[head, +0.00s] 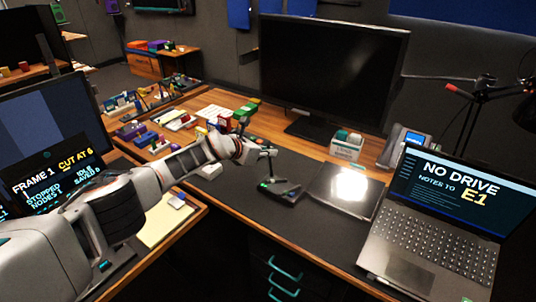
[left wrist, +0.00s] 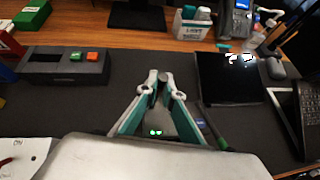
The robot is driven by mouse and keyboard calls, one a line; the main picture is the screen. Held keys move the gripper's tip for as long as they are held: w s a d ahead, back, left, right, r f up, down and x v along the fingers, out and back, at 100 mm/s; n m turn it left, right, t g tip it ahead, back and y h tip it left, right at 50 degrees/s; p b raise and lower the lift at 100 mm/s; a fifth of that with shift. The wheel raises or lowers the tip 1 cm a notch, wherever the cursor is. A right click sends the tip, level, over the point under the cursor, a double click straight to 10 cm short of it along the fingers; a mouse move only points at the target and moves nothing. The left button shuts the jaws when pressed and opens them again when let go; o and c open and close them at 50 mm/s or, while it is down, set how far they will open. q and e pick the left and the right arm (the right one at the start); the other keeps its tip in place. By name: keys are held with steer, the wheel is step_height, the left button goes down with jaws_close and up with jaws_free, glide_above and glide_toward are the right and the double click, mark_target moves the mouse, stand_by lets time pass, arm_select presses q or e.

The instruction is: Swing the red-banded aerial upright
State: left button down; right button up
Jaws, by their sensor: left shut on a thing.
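A small dark device (head: 280,191) with green lights lies on the black desk mat below my left gripper (head: 271,158). In the left wrist view, its dark body (left wrist: 157,125) shows between the fingers. My left gripper (left wrist: 163,84) is shut on a thin grey piece with a round tip (left wrist: 165,75), which appears to be the aerial. Its red band is hidden or too small to see, and I cannot tell its exact tilt. A dark stick with a green band (left wrist: 220,142) lies beside the right finger. My right gripper is not in view.
A dark flat pad (head: 345,190) and an open laptop (head: 430,235) lie to the right of the device. A monitor (head: 330,70), a box (head: 347,146) and a phone (head: 404,147) stand behind. A button box (left wrist: 65,68) is at the wrist view's left. The mat around is mostly clear.

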arm_select(q)
steer(key=shift+d, duration=0.15)
stand_by(0.5)
steer(key=c, duration=2.2)
jaws_free()
steer(key=shift+o, duration=0.2)
steer(key=shift+w+r, duration=0.1)
